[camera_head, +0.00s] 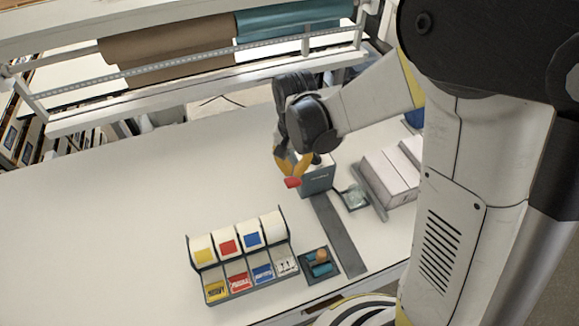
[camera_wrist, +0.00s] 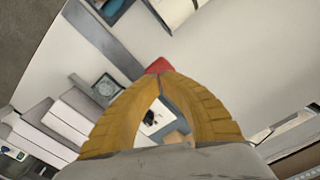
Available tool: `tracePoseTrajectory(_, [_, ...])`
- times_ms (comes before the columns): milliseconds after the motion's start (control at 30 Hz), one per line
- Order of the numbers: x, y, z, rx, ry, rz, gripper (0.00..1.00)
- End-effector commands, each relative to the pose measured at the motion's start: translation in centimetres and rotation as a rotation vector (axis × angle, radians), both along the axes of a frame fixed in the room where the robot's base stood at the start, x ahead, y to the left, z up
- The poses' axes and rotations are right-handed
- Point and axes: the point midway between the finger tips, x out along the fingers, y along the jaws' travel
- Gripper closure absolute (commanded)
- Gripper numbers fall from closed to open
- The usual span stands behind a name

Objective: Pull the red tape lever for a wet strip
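The tape dispenser (camera_head: 318,183) is a grey-blue box with a pale top, standing at the back of the dark strip on the table. Its red lever (camera_head: 292,183) sticks out at the left. My gripper (camera_head: 291,175) is over the dispenser's left side, with its yellow fingertips drawn together at the red lever. In the wrist view the fingertips (camera_wrist: 160,76) meet against the red lever (camera_wrist: 159,65), whose tip shows just beyond them. Part of the dispenser (camera_wrist: 180,122) shows between the fingers. The rest of the lever is hidden behind the fingers.
A label rack (camera_head: 240,262) with several rolls stands at the front, beside a small dark tray (camera_head: 319,266). Pale boxes (camera_head: 388,178) and a small glass-like item (camera_head: 355,197) are right of the dispenser. Paper rolls (camera_head: 165,58) hang behind. The table's left is clear.

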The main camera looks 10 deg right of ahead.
Motion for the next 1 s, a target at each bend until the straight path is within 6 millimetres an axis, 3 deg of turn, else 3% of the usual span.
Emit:
tracePoseTrajectory(367, [0.0,0.0,-0.2,0.0,0.0,0.0,1.0])
tracePoseTrajectory(1000, [0.0,0.0,-4.1,0.0,0.0,0.0,1.0])
